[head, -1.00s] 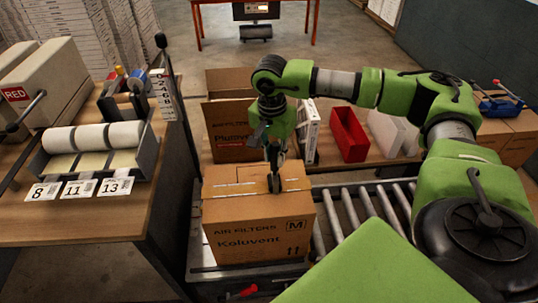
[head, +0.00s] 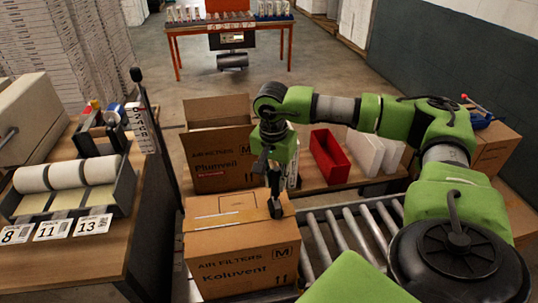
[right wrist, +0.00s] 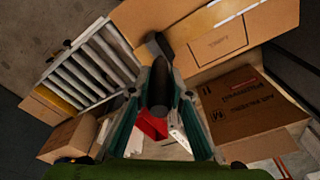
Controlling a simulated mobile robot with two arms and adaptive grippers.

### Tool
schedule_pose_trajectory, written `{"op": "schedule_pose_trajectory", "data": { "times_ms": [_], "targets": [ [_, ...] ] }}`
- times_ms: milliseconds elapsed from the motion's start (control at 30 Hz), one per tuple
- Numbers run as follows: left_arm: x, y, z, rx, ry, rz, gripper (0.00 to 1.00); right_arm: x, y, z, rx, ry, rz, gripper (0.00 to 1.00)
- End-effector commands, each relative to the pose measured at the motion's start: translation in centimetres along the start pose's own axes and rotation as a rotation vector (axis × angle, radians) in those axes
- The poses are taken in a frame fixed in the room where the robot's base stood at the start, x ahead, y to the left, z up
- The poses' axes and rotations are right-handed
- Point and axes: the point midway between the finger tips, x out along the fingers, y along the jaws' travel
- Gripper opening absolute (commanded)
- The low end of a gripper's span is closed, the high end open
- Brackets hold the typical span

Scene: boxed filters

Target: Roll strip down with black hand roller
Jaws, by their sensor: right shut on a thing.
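A closed cardboard box marked "Koluvent" (head: 240,262) stands in front of me. A thin pale strip (head: 215,214) runs along its top seam; its right part is hard to make out. My right gripper (head: 273,178) is over the right part of the box top, pointing down and shut on the black hand roller (head: 275,205). The roller's lower end is at the box top near the right edge; I cannot tell whether it presses on the strip. In the right wrist view the roller (right wrist: 158,88) shows dark between the fingers. My left gripper is not in view.
A roller conveyor (head: 345,232) runs right of the box. Behind stand an open "Plumvent" box (head: 222,160), a red bin (head: 328,155) and white panels (head: 366,152). A bench with white label rolls (head: 68,175) is on the left.

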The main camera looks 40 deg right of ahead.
Motion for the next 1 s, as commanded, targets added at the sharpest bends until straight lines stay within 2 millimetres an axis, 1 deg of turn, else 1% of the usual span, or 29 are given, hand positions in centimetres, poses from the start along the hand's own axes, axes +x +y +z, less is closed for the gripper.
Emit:
{"op": "schedule_pose_trajectory", "data": {
  "times_ms": [167,400,500,667,1000],
  "targets": [
    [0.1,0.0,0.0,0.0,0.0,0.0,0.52,0.1,0.5,-0.3,0.0,-0.001,0.0,0.0],
    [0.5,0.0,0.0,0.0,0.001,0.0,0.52,0.3,1.9,-1.4,0.002,0.001,-0.001,0.0],
    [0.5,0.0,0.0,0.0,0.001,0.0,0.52,0.3,2.1,-1.6,0.001,0.001,-0.003,0.0],
    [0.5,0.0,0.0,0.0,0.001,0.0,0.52,0.2,1.7,-1.3,-0.001,0.0,-0.003,0.0],
    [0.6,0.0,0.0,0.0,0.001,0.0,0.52,0.2,-0.2,0.1,-0.002,0.0,-0.002,0.0]
  ]
}}
